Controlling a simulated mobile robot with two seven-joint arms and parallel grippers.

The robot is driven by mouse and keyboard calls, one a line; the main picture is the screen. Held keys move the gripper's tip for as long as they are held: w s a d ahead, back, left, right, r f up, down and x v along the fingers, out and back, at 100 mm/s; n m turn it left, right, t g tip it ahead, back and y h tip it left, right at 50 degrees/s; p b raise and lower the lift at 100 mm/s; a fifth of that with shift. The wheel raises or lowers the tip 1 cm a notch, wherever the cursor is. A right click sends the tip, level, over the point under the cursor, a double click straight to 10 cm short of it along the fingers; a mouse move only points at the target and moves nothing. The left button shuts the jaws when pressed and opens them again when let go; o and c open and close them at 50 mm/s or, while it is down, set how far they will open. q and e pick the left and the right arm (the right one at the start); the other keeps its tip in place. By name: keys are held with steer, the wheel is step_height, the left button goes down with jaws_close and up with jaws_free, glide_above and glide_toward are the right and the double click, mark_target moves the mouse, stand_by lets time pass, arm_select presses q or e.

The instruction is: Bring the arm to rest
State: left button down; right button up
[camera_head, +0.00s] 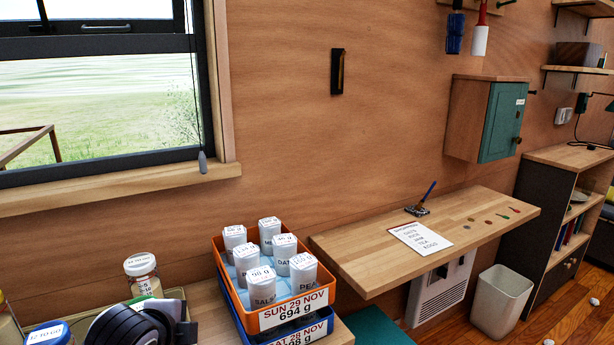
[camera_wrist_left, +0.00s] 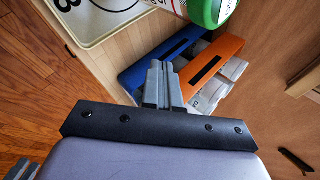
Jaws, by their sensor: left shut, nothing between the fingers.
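My left gripper (camera_wrist_left: 160,85) shows in the left wrist view, its two grey fingers together with nothing between them. Beyond the fingertips, in that picture, lie a blue bin (camera_wrist_left: 150,68) and an orange bin (camera_wrist_left: 226,50). I cannot tell the gap between the fingers and the bins. In the head view a dark rounded form stands at the bottom left edge; I cannot tell whether it is part of my arm. The left fingers cannot be made out there.
The orange bin (camera_head: 259,323) holds several white containers and sits on the blue bin (camera_head: 304,333) on the counter. Jars (camera_head: 142,275) stand left of it. A wooden wall table (camera_head: 360,262) holds a paper list (camera_head: 420,238). A waste bin (camera_head: 499,296) stands on the floor.

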arm_select(q)
steer(key=s+a+f+n+g, duration=0.1)
steer(key=s+f+n+g, duration=0.1)
steer(key=s+f+n, duration=0.5)
steer(key=s+a+f+n+g, duration=0.1)
steer(key=s+f+n+g, duration=0.15)
steer(key=s, duration=0.95)
steer(key=s+f+n+g, duration=0.1)
steer(key=s+f+n, duration=0.4)
steer(key=s, duration=0.4)
steer(key=w+d+f+t+h, duration=0.2)
steer(key=w+f+t, duration=0.4)
steer(key=f+t, duration=0.1)
steer(key=shift+w+d+f, duration=0.3)
steer(key=shift+d+f, duration=0.05)
steer(key=shift+f, duration=0.25)
steer(key=shift+a+n, duration=0.1)
steer(key=shift+n, duration=0.15)
